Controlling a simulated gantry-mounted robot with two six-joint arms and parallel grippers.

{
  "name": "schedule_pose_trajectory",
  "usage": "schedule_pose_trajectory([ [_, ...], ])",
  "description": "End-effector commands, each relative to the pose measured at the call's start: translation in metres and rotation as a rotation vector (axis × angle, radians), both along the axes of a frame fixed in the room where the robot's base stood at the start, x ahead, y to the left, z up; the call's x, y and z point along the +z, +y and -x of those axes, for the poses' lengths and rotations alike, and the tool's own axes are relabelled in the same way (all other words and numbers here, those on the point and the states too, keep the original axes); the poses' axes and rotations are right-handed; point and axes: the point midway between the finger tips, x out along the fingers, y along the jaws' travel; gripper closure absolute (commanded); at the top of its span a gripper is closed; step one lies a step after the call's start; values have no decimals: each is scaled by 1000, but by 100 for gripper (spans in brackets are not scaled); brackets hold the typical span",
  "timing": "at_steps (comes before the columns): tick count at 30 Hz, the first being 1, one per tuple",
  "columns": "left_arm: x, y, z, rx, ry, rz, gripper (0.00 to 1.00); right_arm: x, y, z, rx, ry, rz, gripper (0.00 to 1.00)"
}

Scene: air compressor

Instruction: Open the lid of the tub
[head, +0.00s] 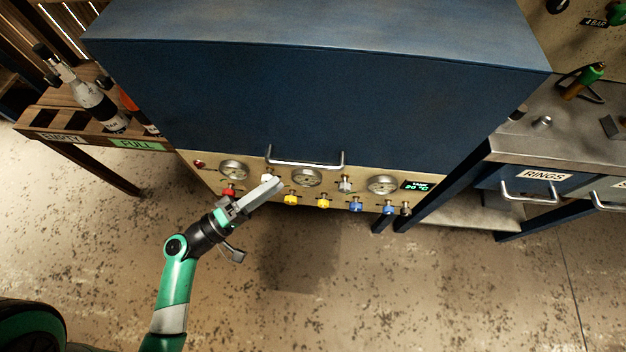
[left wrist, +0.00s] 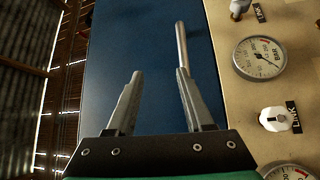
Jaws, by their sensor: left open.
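The tub is a large box with a blue lid (head: 290,95) above a beige front panel (head: 430,192); the lid is down. A metal bar handle (head: 305,164) sits at the lower front edge of the lid. In the left wrist view the handle (left wrist: 181,45) runs up from near the tip of the right-hand finger, against the blue lid (left wrist: 140,40). My left gripper (head: 275,186) is in front of the panel, near the handle's left end. Its fingers (left wrist: 158,76) are apart with nothing between them. Whether a finger touches the handle cannot be told. My right gripper is not in view.
The panel carries gauges (head: 307,178), coloured knobs (head: 291,200) and a small display (head: 417,186). A wooden rack with bottles (head: 101,105) stands at left. A metal bench with a drawer labelled RINGS (head: 543,176) stands at right. The floor in front is clear.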

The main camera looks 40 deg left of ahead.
Motion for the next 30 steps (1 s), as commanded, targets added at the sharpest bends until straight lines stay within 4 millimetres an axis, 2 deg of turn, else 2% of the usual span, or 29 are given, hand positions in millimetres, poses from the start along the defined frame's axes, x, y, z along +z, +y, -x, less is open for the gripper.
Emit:
schedule_pose_trajectory([
  [1, -33, 4, 6, 24, 14, 14, 48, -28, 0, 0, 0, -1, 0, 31],
  [3, -44, 8, 9, 44, 22, 20, 48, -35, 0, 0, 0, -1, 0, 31],
  [10, -41, 13, 8, 56, 20, 17, 48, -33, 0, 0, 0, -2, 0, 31],
  [14, -40, 11, -1, 52, 21, 15, 48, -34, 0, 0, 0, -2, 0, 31],
  [17, -38, 8, -16, 48, 19, 13, 48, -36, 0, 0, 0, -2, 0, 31],
  [24, -29, 1, -71, 49, 18, 14, 48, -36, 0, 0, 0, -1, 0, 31],
  [30, -25, -2, -99, 53, 19, 15, 48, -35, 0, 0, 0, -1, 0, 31],
])
